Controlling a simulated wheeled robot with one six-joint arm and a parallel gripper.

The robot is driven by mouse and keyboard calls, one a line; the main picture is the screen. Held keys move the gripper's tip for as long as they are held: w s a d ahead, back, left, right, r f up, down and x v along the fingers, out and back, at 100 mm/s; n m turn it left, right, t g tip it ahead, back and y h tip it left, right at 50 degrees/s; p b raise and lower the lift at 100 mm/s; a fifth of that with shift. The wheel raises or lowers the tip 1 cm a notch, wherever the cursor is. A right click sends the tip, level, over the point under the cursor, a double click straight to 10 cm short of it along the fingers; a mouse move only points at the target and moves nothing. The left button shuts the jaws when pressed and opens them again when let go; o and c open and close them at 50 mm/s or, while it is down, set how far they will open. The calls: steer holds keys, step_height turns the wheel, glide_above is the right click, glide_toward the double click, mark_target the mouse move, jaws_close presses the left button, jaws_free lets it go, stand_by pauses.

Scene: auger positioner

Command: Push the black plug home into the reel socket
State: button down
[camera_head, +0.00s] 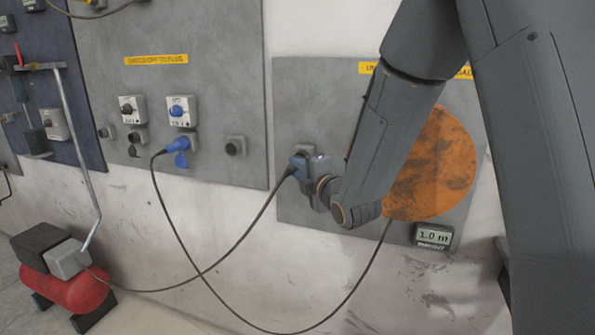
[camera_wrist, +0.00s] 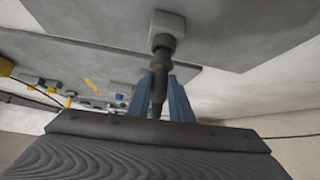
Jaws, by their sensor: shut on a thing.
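My gripper (camera_head: 299,164) is at the right-hand grey panel, beside the orange reel disc (camera_head: 432,165). In the wrist view its two blue fingers (camera_wrist: 160,100) are shut on the black plug (camera_wrist: 158,88). The plug points at the reel socket, a light grey square block (camera_wrist: 166,24) with a dark round collar (camera_wrist: 163,42). The plug's front end meets the collar and looks in line with it; how deep it sits I cannot tell. In the head view the gripper mostly hides the plug and socket.
A dark cable (camera_head: 235,247) runs from my gripper to the red machine (camera_head: 68,290) at lower left. A blue plug (camera_head: 180,146) sits in the left panel, its cable looping low towards the reel. A display reading 1.0 m (camera_head: 433,236) is below the disc.

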steer(key=shift+w+d+b, duration=0.25)
steer(key=shift+w, duration=0.35)
steer(key=shift+w+d+b, duration=0.2)
steer(key=shift+w+b, duration=0.05)
steer(key=shift+w, duration=0.35)
steer(key=c, duration=1.5)
jaws_free()
steer(key=shift+b+v, duration=0.85)
steer(key=shift+v, duration=3.05)
